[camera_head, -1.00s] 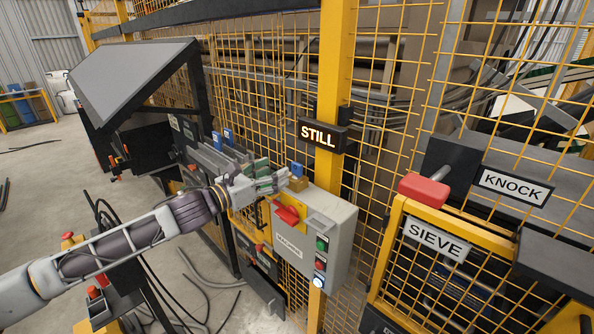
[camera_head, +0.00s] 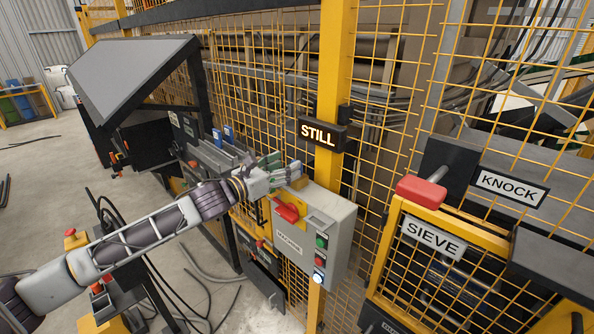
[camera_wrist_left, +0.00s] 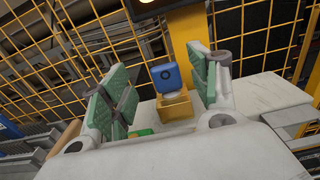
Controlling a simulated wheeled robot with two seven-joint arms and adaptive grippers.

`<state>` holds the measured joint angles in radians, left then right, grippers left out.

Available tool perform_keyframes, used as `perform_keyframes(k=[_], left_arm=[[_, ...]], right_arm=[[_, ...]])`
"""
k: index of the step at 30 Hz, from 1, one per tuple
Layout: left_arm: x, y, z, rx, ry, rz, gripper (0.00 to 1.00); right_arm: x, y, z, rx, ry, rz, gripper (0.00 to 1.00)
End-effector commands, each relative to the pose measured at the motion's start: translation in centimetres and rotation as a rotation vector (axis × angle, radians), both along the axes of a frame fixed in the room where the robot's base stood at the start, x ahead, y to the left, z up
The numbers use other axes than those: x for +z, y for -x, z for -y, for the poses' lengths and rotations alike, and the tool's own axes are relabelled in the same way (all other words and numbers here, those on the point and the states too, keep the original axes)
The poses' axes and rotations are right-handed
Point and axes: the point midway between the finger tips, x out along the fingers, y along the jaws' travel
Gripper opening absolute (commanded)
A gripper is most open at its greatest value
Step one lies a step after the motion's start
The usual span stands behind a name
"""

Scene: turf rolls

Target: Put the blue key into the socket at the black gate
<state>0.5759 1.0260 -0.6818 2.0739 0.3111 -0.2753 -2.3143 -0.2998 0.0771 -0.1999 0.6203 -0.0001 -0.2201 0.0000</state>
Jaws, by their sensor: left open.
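The blue key (camera_wrist_left: 165,76) stands upright in a brass-yellow block (camera_wrist_left: 174,106) on the grey control box (camera_head: 341,222). My left gripper (camera_head: 282,173) is at the top of that box, its arm coming in from the left. In the left wrist view its green-padded fingers (camera_wrist_left: 160,78) are spread, one on each side of the key, with gaps visible. In the head view the fingers mostly hide the key. Two other blue pieces (camera_head: 223,135) stand on a grey unit further left. I cannot tell which part is the black gate or its socket. My right gripper is out of view.
The box carries a red switch handle (camera_head: 287,212) and several buttons. A yellow post (camera_head: 336,75) and mesh fence rise behind it, with a lit STILL sign (camera_head: 322,134). A yellow SIEVE gate with a red-capped handle (camera_head: 421,191) is at right. Cables lie on the floor.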

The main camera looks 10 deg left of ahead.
Motion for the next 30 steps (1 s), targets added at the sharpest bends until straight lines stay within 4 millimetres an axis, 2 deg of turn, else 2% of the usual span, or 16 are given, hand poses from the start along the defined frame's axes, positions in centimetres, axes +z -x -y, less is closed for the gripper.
perform_keyframes(k=[8, 30], left_arm=[[0.0, -0.4, 0.3, 0.0, 0.0, 0.0, 0.61], [-0.4, -3.9, 3.0, -0.001, 0.001, -0.001, 0.61]], right_arm=[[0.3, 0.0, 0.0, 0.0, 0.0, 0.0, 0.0], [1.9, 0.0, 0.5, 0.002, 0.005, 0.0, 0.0]])
